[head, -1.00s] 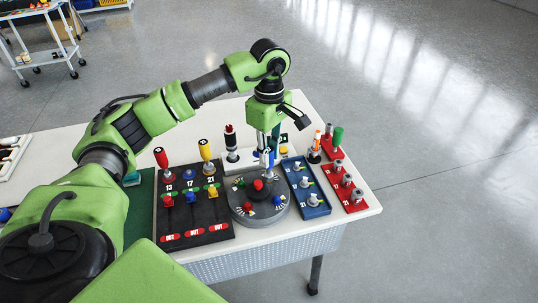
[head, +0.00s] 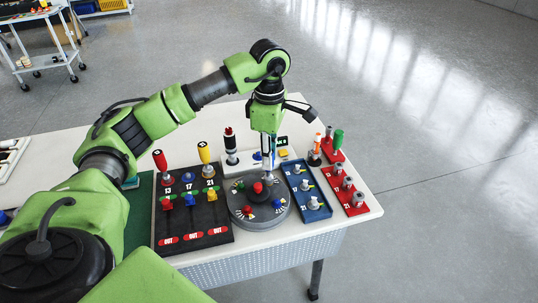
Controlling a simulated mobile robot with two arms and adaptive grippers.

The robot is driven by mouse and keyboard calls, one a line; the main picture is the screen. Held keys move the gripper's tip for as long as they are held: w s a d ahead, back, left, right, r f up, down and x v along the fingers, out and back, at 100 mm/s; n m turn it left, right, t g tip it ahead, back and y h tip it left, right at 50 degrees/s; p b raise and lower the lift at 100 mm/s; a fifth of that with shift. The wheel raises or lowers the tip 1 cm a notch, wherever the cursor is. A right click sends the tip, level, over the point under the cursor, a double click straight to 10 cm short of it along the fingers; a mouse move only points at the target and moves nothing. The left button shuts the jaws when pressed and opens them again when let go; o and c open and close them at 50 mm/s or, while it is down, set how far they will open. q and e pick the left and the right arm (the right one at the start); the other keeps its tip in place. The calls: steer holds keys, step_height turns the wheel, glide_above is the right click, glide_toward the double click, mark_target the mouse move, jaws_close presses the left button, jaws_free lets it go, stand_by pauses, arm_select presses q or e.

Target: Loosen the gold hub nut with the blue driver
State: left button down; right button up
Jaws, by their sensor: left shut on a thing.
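My left gripper (head: 268,148) points straight down over the back of the round grey hub (head: 240,217). It is shut on the blue driver, which is upright and mostly hidden by the fingers; a little blue (head: 268,160) shows between them. The place marked 17 in the black driver rack (head: 205,235) holds no tall driver. I cannot make out the gold nut; the driver and fingers cover that part of the hub. My right gripper is not in view.
A red-handled driver (head: 160,160) and a yellow-handled driver (head: 204,153) stand in the rack. A blue tray (head: 314,213) and red trays (head: 357,208) with upright sockets lie right of the hub. A black-and-red tool (head: 230,141) stands behind on the white table (head: 375,208).

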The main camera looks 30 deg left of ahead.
arm_select(q)
steer(key=shift+m, duration=0.4)
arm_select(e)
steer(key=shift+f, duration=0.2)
arm_select(q)
steer(key=shift+r, duration=0.2)
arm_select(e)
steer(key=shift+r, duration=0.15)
arm_select(q)
steer(key=shift+r+p, duration=0.85)
steer(key=shift+r, duration=0.4)
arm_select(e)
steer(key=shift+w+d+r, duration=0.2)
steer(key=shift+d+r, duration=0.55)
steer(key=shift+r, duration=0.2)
arm_select(q)
steer(key=shift+r+p, duration=0.25)
steer(key=shift+p, duration=0.05)
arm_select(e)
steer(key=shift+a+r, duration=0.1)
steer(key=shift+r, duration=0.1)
arm_select(q)
steer(key=shift+r+p, duration=1.4)
steer(key=shift+r, duration=0.45)
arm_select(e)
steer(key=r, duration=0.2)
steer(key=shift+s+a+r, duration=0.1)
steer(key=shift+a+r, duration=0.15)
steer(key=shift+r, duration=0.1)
